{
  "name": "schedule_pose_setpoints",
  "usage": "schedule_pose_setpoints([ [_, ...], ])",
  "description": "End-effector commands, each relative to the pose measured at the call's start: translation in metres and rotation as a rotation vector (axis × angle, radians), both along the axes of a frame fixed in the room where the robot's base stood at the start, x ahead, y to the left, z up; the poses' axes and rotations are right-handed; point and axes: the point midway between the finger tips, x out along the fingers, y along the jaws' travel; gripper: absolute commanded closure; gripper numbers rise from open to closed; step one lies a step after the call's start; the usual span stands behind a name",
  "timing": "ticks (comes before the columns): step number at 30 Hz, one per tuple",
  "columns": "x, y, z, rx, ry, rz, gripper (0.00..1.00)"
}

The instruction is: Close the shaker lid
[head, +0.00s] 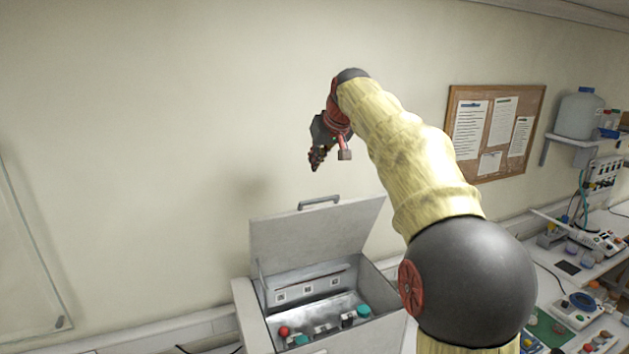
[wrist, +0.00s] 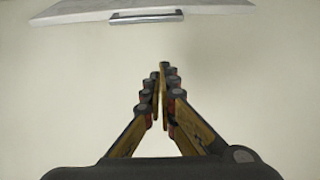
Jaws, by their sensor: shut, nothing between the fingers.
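The shaker (head: 331,340) is a grey box at the bottom middle of the head view. Its lid (head: 315,241) stands raised at the back, with a metal handle (head: 319,202) along its top edge. My gripper (head: 316,163) is above the lid handle and apart from it, fingers pointing down. In the wrist view my gripper (wrist: 161,85) is shut with nothing between its fingers. The lid edge (wrist: 75,10) and handle (wrist: 146,15) show at the top of that view, beyond the fingertips.
Inside the shaker are a red-capped item (head: 284,331) and teal-capped items (head: 363,311). A cork board (head: 497,128) hangs on the wall. A bench at right holds instruments and a blue-topped water container (head: 578,114) sits on a shelf.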

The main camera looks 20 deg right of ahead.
Motion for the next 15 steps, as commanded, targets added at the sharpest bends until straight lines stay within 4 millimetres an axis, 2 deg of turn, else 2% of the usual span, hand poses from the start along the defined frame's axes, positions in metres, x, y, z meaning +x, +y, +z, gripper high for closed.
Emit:
schedule_pose_setpoints([
  [5,0.012,0.0,-0.015,-0.003,0.004,0.003,1.0],
  [15,0.053,0.0,-0.061,-0.002,0.004,0.002,1.0],
])
